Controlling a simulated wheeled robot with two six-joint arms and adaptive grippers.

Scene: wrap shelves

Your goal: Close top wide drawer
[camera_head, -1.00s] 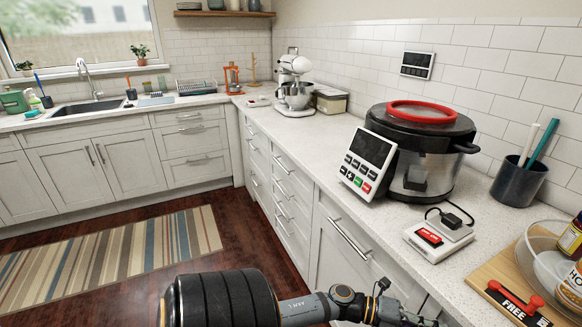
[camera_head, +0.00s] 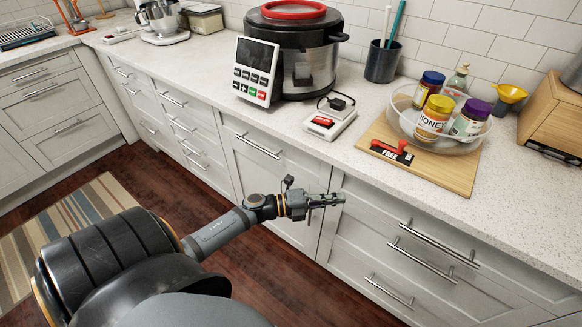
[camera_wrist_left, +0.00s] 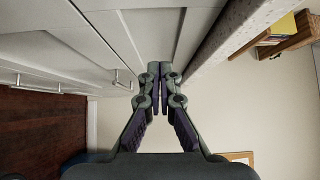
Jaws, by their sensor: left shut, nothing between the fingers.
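The wide drawer stack is at the lower right of the head view, with a white top wide drawer (camera_head: 369,204) under the counter edge. Two long bar handles (camera_head: 440,245) sit close together there, with a shorter one (camera_head: 389,291) below. I cannot tell how far the top drawer stands out. My left gripper (camera_head: 338,199) is shut and empty, in front of the cabinet at the left end of this stack. In the left wrist view its fingers (camera_wrist_left: 170,72) meet, beside white cabinet fronts and the counter edge; contact is unclear. My right gripper is out of view.
The counter (camera_head: 335,166) holds a cooker (camera_head: 307,68), a small scale-like device (camera_head: 330,120), and a wooden board (camera_head: 430,163) with a bowl of jars (camera_head: 436,113). More drawers and a striped rug (camera_head: 88,212) lie to the left. The floor (camera_head: 262,262) before the cabinets is clear.

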